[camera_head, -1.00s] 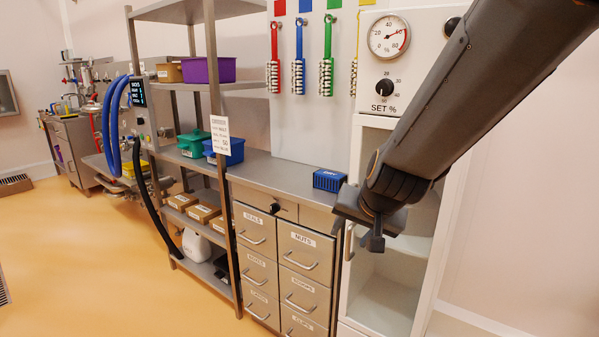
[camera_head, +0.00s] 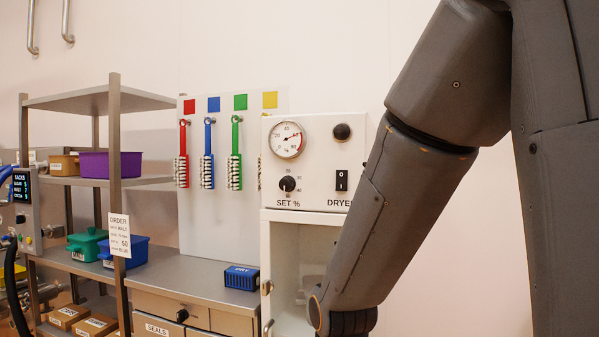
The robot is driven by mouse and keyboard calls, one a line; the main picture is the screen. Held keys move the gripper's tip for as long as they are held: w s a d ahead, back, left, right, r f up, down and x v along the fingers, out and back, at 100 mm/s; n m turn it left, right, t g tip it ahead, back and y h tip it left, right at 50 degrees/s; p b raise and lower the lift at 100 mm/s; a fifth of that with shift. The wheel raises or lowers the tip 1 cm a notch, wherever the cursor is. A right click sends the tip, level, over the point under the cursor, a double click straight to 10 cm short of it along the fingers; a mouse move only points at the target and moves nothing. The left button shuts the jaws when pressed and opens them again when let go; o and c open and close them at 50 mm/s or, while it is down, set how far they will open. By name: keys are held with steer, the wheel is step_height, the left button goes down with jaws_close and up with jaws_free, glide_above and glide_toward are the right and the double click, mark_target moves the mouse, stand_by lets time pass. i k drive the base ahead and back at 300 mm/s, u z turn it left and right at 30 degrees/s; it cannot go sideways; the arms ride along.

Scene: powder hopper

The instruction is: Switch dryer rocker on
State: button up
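The dryer's white control panel (camera_head: 274,165) faces me right of the middle. Its black rocker switch (camera_head: 341,180) sits above the partly covered "DRYER" label. The rocker has small white marks, but I cannot tell which side is pressed. My dark grey arm passes just right of the rocker and covers the panel's right part. The arm's wrist end is at the bottom edge of the picture, below the panel and in front of the cabinet. My gripper's fingers are out of view.
The panel also carries a round dial gauge (camera_head: 287,140), a "SET %" knob (camera_head: 287,184) and a round black knob (camera_head: 342,131). Coloured brushes hang on the board to the left. A blue box (camera_head: 241,278) sits on the counter beside the cabinet. Shelves stand farther left.

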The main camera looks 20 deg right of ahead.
mark_target(342, 175)
steer(key=z, duration=0.55)
steer(key=k, duration=1.35)
steer(key=z, duration=0.7)
steer(key=i, duration=1)
steer(key=u, duration=0.65)
steer(key=i, duration=0.6)
steer(key=u, duration=0.6)
